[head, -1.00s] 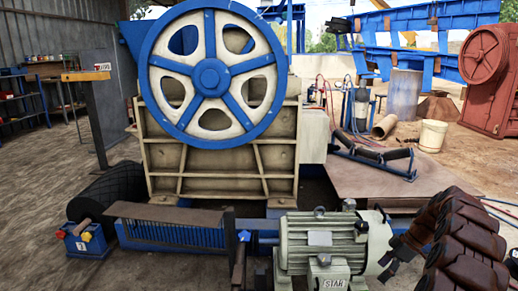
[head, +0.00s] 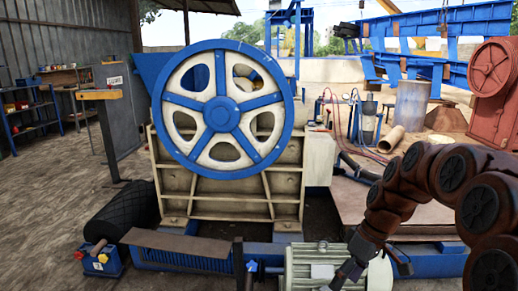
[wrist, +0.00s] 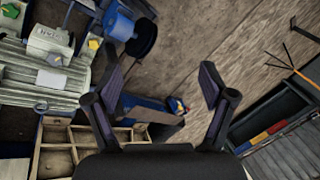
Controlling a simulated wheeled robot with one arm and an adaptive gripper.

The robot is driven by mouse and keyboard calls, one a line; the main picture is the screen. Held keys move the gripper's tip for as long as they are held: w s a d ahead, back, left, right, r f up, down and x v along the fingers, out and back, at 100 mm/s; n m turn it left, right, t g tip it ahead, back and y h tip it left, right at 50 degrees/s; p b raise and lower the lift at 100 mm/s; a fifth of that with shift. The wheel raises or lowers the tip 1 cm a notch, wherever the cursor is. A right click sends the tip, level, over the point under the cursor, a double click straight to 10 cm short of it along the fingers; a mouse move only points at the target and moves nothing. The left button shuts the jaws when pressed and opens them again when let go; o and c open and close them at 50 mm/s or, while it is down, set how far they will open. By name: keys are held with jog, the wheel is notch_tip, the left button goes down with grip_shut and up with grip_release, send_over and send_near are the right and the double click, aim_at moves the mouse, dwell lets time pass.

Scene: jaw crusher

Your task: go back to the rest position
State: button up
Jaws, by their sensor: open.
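My gripper (head: 347,274) is at the end of my brown arm, low in the head view, in front of or over the grey-green motor (head: 312,262). How far it is from the motor cannot be told. In the wrist view my gripper (wrist: 160,82) has its two dark fingers spread wide apart, with nothing between them but the floor beyond. The motor also shows in the wrist view (wrist: 38,78) at the left, beside the left finger. The jaw crusher with its blue and white flywheel (head: 222,118) stands in the middle of the head view.
A wooden compartment box (wrist: 85,142) lies beneath the left finger in the wrist view. A dark tray or case (wrist: 275,118) with coloured items is at the right. In the head view, a black roller (head: 118,210) is at left and a yellow-topped post (head: 99,95) stands behind.

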jog(key=s+r+m+h+p, duration=0.1)
jog(key=s+r+m+p, duration=0.1)
jog(key=s+r+p, duration=0.4)
jog(key=s+a+r+m+h+p, duration=0.1)
jog(key=s+r+m+p, duration=0.2)
jog(key=s, duration=0.9)
jog(key=s+a+r+m+h+p, duration=0.1)
jog(key=s+r+m+h+p, duration=0.1)
jog(key=s+r+p, duration=0.7)
jog(key=shift+s+r+m, duration=0.25)
jog(key=shift+s+m, duration=0.1)
jog(key=shift+m, duration=0.05)
jog(key=shift+c, duration=0.2)
